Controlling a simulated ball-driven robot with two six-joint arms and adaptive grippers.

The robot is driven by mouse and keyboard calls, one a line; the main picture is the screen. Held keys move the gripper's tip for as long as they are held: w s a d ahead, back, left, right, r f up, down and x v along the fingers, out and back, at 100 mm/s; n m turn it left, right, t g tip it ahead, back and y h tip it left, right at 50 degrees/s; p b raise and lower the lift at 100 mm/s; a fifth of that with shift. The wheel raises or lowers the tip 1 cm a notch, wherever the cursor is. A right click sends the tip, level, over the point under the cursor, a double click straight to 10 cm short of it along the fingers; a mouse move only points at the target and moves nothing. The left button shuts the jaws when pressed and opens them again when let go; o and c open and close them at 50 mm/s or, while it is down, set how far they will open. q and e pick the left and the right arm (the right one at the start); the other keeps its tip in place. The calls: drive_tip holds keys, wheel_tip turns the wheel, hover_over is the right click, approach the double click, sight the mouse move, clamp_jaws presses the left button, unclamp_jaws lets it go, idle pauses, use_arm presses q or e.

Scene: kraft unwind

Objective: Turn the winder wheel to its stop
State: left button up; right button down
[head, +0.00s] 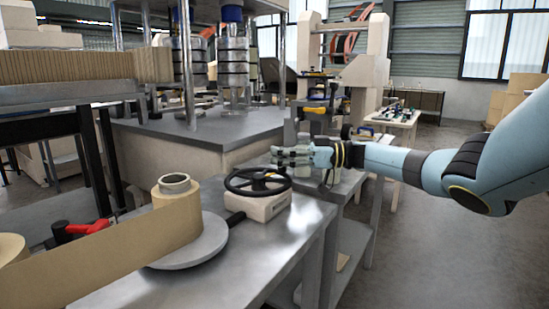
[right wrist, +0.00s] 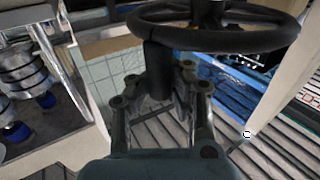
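The winder wheel (head: 241,187) is a black spoked wheel on a cream box (head: 265,207) on the metal bench. My right gripper (head: 278,157) reaches in from the right, at the wheel's far side. In the right wrist view the wheel (right wrist: 262,42) crosses the top, and its dark upright handle (right wrist: 158,70) stands between the two fingers of my right gripper (right wrist: 158,85). The fingers look spread, with no clear contact on the handle. My left gripper is not in view.
A red tool (head: 86,228) lies behind the web. A press with a grey table (head: 200,132) stands behind.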

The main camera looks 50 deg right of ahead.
drive_tip(key=shift+d+r, duration=0.15)
drive_tip(key=shift+d, duration=0.2)
drive_tip(key=c, duration=1.2)
unclamp_jaws()
drive_tip(key=shift+s+d, duration=0.15)
drive_tip(key=shift+d, duration=0.15)
drive_tip(key=shift+o, duration=0.2)
drive_tip(key=shift+a, duration=0.15)
drive_tip(key=v, duration=1.2)
